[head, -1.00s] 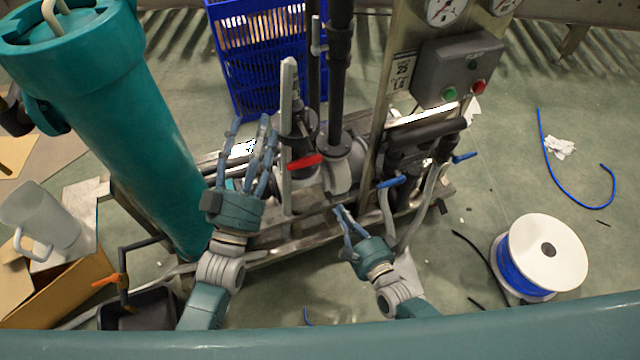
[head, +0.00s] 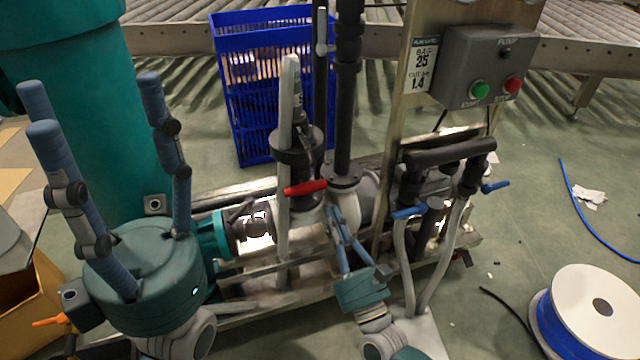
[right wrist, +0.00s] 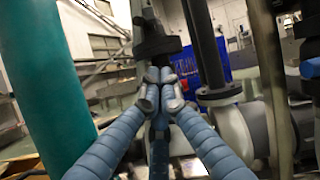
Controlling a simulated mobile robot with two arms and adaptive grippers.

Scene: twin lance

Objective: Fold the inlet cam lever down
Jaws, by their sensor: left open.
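The pump's pipework stands at centre in the head view. A red lever (head: 305,187) sticks out sideways at the foot of the dark vertical fitting. Two blue levers, one nearer (head: 408,212) and one farther right (head: 495,187), sit on the hose couplings; I cannot tell which lever is the inlet cam lever. My right gripper (head: 338,212) is just below and right of the red lever, apart from the blue ones. In the right wrist view its fingertips (right wrist: 160,88) meet, with nothing seen between them. My left gripper (head: 98,105) is open and empty, raised at the left.
A teal cylinder (head: 85,110) stands behind my left gripper. A blue crate (head: 240,130) is behind the pump. A control box (head: 485,70) with green and red buttons is at upper right. A cable spool (head: 590,300) stands on the floor at lower right.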

